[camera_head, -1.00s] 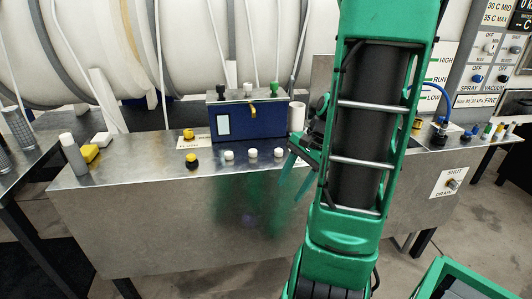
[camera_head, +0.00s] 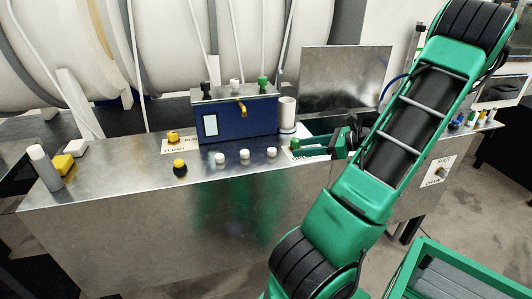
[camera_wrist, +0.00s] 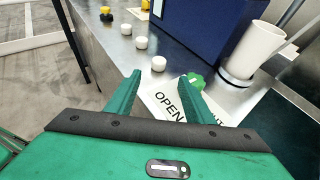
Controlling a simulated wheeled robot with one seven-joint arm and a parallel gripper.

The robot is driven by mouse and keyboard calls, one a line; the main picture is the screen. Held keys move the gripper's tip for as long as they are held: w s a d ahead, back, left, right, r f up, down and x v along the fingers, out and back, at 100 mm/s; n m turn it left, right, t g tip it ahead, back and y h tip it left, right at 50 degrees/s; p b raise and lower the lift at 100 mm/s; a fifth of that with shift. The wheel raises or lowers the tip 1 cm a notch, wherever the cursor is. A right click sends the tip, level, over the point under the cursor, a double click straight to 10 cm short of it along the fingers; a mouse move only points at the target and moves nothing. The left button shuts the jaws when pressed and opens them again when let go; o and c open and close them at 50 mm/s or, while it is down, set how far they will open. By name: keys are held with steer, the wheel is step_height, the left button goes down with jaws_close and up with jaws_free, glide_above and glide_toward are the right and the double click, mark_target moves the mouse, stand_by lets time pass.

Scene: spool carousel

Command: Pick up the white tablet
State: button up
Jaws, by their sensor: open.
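Three small white round pieces stand in a row on the steel bench top: a left one (camera_head: 220,158), a middle one (camera_head: 245,155) and a right one (camera_head: 271,152). A white block (camera_head: 75,147) lies at the bench's left end. I cannot tell which is the white tablet. My gripper (camera_head: 300,149) is open and empty, pointing left low over the bench, right of the row. In the wrist view the nearest white piece (camera_wrist: 159,63) is just beyond the gap between my fingertips (camera_wrist: 160,82), apart from both.
A green knob (camera_wrist: 195,82) on an OPEN sign (camera_wrist: 170,103) is close to my right finger in the wrist view. A blue box (camera_head: 238,118) stands behind the row, with a white cylinder (camera_head: 287,113) beside it. A yellow-topped black knob (camera_head: 180,167) is left of the row.

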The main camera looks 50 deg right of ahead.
mark_target(275, 150)
steer(key=x, duration=1.1)
steer(key=shift+a+r, duration=0.1)
steer(key=c, duration=1.1)
